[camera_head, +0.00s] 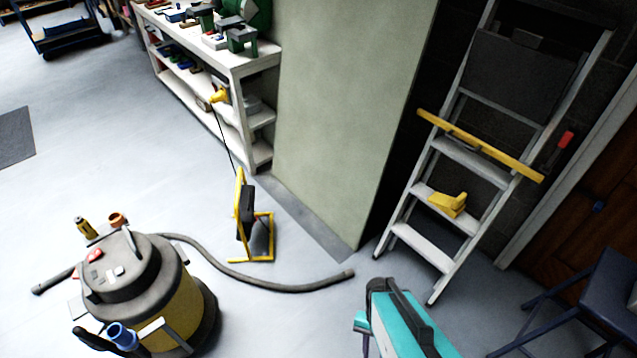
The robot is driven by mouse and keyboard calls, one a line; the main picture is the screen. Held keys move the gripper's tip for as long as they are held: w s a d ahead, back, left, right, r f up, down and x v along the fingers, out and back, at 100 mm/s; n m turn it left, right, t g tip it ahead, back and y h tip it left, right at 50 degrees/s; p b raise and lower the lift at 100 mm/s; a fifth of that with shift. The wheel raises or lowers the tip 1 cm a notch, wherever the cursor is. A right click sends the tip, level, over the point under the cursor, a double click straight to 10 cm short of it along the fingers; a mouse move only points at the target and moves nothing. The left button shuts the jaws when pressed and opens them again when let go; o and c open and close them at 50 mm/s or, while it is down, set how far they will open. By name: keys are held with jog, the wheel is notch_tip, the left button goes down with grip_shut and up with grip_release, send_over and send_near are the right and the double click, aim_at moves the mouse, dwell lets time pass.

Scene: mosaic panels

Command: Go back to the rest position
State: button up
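I see no gripper of mine in the head view, and no object is named by the task. A teal and black shape (405,328) is cut off by the bottom edge, right of centre. I cannot tell what it is. Nothing in view is seen to be held.
A yellow and black vacuum cleaner (145,290) stands at lower left, its grey hose (262,283) across the floor. A yellow-framed stand (256,222) is near the pillar (328,110). White shelves (210,95), a ladder (452,160) and a dark chair (590,300) are around. Left floor is mostly clear.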

jog(key=n, duration=0.4)
jog(key=shift+w+a+n, duration=0.1)
jog(key=shift+w+n, duration=0.2)
dwell(0.4)
